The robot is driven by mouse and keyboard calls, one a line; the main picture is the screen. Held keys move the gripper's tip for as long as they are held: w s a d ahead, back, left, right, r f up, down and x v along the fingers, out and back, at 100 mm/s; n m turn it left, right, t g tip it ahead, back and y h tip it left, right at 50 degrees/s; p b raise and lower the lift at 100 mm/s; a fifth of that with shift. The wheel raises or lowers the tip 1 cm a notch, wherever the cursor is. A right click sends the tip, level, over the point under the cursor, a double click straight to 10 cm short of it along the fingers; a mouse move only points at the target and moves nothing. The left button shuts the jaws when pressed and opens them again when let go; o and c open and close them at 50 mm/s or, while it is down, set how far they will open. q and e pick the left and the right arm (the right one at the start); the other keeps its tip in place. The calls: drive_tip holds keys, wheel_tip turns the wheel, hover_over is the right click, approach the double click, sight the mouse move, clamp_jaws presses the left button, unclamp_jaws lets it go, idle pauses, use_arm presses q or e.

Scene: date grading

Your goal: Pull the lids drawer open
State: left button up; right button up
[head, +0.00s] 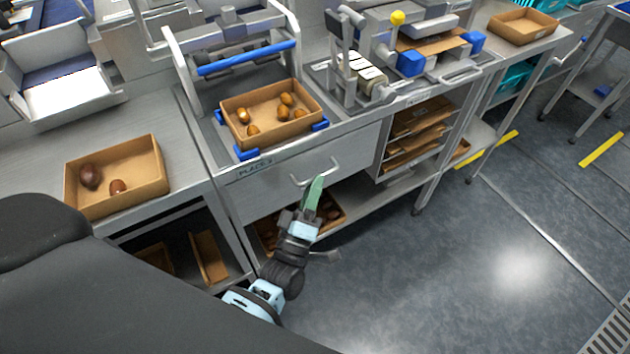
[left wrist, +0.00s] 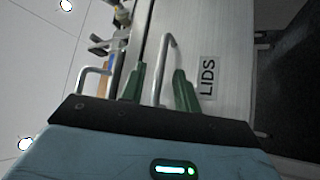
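The lids drawer (head: 348,155) has a plain grey front under the worktop and looks closed. A bent metal handle (head: 317,172) is on its front. In the left wrist view the black LIDS label (left wrist: 208,76) is on the drawer front (left wrist: 232,45), beside the handle (left wrist: 167,62). My left gripper (head: 315,184) has green fingers and is right in front of the handle. In the left wrist view the fingers of this gripper (left wrist: 158,80) are apart, with the handle bar between them and a visible gap to each side. My right gripper is not in view.
A cardboard tray with dates (head: 233,103) sits on the worktop above the drawer. Another tray (head: 158,178) is on the left bench. A bin of dates (head: 337,222) is on the shelf below. A rack of cardboard (head: 421,118) stands right of the drawer. The floor (head: 430,270) in front is clear.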

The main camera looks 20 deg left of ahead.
use_arm(q)
drive_tip(key=shift+w+r, duration=0.25)
drive_tip(key=shift+w, duration=0.4)
clamp_jaws()
